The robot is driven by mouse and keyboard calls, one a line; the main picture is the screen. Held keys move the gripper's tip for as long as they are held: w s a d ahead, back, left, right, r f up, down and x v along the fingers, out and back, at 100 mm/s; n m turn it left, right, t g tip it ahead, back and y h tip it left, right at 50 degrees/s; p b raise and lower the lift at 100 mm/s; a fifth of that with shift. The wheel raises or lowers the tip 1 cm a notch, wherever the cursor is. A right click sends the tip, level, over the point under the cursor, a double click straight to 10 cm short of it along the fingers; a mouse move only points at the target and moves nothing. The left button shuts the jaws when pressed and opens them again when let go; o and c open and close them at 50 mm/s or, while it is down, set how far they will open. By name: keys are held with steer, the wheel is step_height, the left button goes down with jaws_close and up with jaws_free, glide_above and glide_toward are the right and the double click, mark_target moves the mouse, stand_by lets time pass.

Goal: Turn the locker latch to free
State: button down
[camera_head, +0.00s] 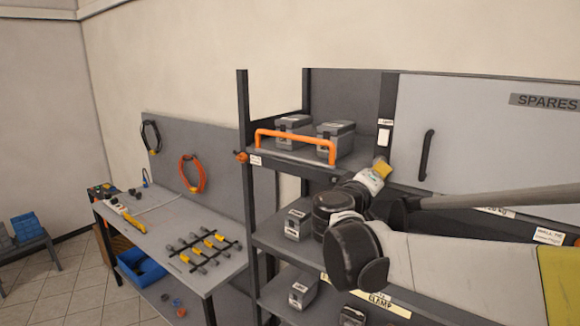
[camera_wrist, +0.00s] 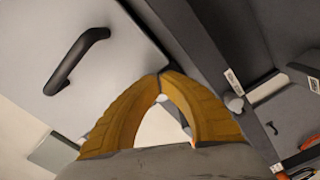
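The grey locker door (camera_head: 480,130) marked SPARES stands at the right in the head view, with a black bar handle (camera_head: 426,155). The handle also shows at upper left in the wrist view (camera_wrist: 78,60). My gripper (camera_head: 382,165) is just below this plate in the picture. In the wrist view its yellow fingers (camera_wrist: 164,74) meet at their tips in an arch, with nothing seen held.
An open shelf rack (camera_head: 275,235) with grey boxes stands left of the locker. An orange bar handle (camera_head: 295,137) sticks out at its upper shelf. A workbench (camera_head: 180,225) with tools stands further left.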

steer(key=shift+d+r, duration=0.15)
steer(key=shift+r, duration=0.4)
stand_by(0.4)
steer(key=shift+s+d+f+b, duration=0.15)
steer(key=shift+s+d+b, duration=0.05)
steer(key=shift+s+b, duration=0.1)
steer(key=v, duration=0.6)
steer(key=shift+d, duration=0.1)
steer(key=w+d+f+m, duration=0.2)
steer(key=w+m, duration=0.4)
steer(key=shift+f, duration=0.25)
stand_by(0.7)
